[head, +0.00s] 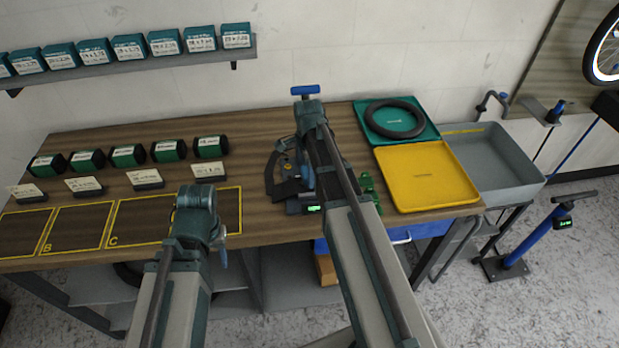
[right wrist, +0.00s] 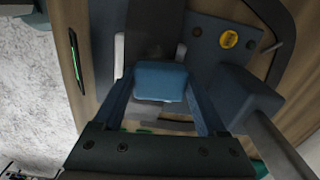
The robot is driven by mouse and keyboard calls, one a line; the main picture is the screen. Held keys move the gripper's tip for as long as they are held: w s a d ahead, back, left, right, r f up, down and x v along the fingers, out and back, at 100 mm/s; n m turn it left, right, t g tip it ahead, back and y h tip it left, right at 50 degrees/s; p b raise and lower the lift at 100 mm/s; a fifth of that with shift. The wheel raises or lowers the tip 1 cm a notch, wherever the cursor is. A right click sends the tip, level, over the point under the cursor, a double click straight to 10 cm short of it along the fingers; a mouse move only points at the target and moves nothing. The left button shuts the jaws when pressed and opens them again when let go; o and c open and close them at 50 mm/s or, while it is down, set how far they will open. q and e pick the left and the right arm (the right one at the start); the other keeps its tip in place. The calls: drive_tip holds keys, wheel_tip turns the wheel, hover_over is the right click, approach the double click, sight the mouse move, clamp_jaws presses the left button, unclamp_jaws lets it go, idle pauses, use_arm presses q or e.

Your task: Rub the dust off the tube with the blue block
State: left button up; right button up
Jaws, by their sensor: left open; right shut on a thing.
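My right gripper (right wrist: 163,98) is shut on the blue block (right wrist: 162,80), which sits between its two blue fingers in the right wrist view. Just beyond the block is a dark band (right wrist: 153,40), apparently the tube, lying between two pale posts. The block hides part of it, so I cannot tell whether they touch. A black loop (head: 270,175) curves out at the left of the work stand in the head view. My right arm hides its gripper and the block there. My left gripper (head: 222,257) is low by the bench's front edge, mostly hidden behind its arm.
The dark stand with a yellow badge (right wrist: 229,39) is close beside my right gripper. A green tray (head: 423,131) holding a black ring (head: 395,117) and a yellow tray (head: 425,176) lie to the right. Several green rolls (head: 127,156) and label blocks stand on the bench's left.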

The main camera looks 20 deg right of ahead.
drive_tip(key=shift+w+f, duration=0.15)
drive_tip(key=shift+f, duration=0.05)
drive_tip(key=shift+c, duration=0.6)
drive_tip(key=shift+s+a+r, duration=0.1)
drive_tip(key=shift+s+a, duration=0.1)
drive_tip(key=shift+s, duration=0.8)
drive_tip(key=shift+s+a+r, duration=0.1)
drive_tip(key=shift+s+a, duration=0.1)
drive_tip(key=shift+s, duration=0.8)
wheel_tip(320, 180, up, 6)
drive_tip(key=p, duration=0.6)
wheel_tip(320, 180, up, 3)
drive_tip(key=p, duration=0.3)
